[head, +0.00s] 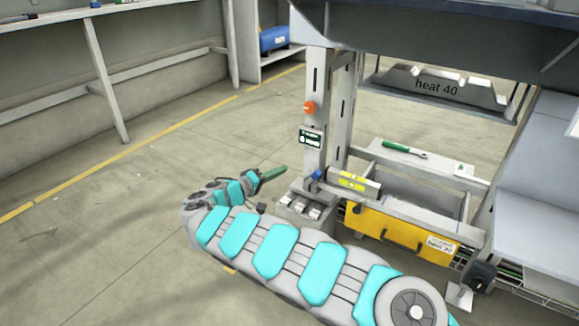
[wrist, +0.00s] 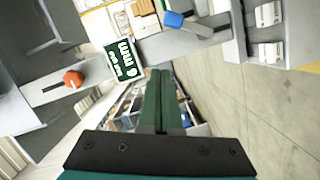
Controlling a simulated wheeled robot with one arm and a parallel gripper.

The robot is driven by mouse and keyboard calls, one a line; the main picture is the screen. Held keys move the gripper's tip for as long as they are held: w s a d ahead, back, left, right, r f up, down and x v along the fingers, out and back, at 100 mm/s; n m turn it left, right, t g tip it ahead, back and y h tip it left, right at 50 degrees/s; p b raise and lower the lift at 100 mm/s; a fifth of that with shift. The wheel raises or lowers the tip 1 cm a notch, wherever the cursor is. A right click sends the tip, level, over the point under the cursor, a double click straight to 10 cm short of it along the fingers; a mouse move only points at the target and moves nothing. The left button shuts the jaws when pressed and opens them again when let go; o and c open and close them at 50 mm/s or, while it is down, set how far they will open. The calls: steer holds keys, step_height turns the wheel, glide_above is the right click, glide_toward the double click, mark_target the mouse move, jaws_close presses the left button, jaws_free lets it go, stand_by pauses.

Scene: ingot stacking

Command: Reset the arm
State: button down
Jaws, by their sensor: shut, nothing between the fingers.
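My gripper (head: 272,174) is at the end of my arm, left of the grey post of the workstation in the head view. In the wrist view its green fingers (wrist: 160,78) lie side by side, shut and empty. The arm is bent and stretches low from the bottom right toward the middle. The fingertips point at the post and appear apart from it, though the exact gap is hard to tell.
The post (head: 316,110) carries an orange knob (head: 309,107) and a green sign (head: 311,137). A yellow drawer (head: 395,236) labelled "heat 30", a level (head: 354,181) and a "heat 40" ingot (head: 437,88) are to the right. Open floor (head: 110,230) lies left.

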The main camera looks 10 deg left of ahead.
steer(key=shift+v, duration=0.8)
